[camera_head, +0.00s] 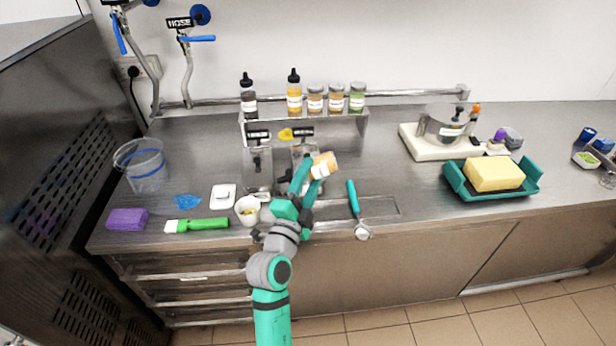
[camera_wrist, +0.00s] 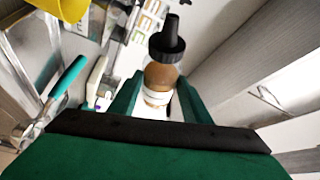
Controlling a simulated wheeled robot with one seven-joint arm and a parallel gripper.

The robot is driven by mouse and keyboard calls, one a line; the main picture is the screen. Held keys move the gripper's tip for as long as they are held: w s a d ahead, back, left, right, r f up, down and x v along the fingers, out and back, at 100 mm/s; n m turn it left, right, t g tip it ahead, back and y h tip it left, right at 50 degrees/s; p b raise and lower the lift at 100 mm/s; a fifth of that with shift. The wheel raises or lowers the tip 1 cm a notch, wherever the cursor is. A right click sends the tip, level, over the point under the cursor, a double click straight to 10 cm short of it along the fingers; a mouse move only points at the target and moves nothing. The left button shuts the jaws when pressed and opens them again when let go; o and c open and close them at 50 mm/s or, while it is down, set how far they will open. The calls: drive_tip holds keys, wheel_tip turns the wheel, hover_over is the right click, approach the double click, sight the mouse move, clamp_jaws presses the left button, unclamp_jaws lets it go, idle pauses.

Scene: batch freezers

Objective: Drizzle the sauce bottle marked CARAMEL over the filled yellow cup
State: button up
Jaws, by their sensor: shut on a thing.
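My gripper (camera_head: 307,178) is shut on a sauce bottle (camera_head: 325,164) with amber-brown sauce and a white label, held tilted above the counter. In the wrist view the bottle (camera_wrist: 160,78) sits between the green fingers (camera_wrist: 158,100), its black nozzle away from my palm. The label's text is too small to read. A yellow rounded thing (camera_wrist: 62,8) is cut off at the top left of the wrist view; I cannot tell whether it is the yellow cup. In the head view a small yellow thing (camera_head: 285,134) shows between the machine labels. The cup's filling is not visible.
A shelf behind (camera_head: 360,119) carries a dark bottle (camera_head: 249,98), an amber bottle (camera_head: 294,93) and several jars. A white cup (camera_head: 248,210) stands left of my arm. A turquoise-handled scoop (camera_head: 353,198) lies right. A green tray (camera_head: 460,187) holds a yellow block.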

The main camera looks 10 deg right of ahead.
drive_tip(key=shift+d+r, duration=0.15)
drive_tip(key=shift+r, duration=0.05)
drive_tip(key=shift+s+r+m+g, duration=0.1)
drive_tip(key=shift+r+m+g, duration=0.3)
drive_tip(key=shift+m, duration=0.4)
drive_tip(key=shift+r+m+g+y, duration=0.4)
drive_tip(key=shift+r+m+g, duration=0.3)
drive_tip(key=shift+m, duration=0.7)
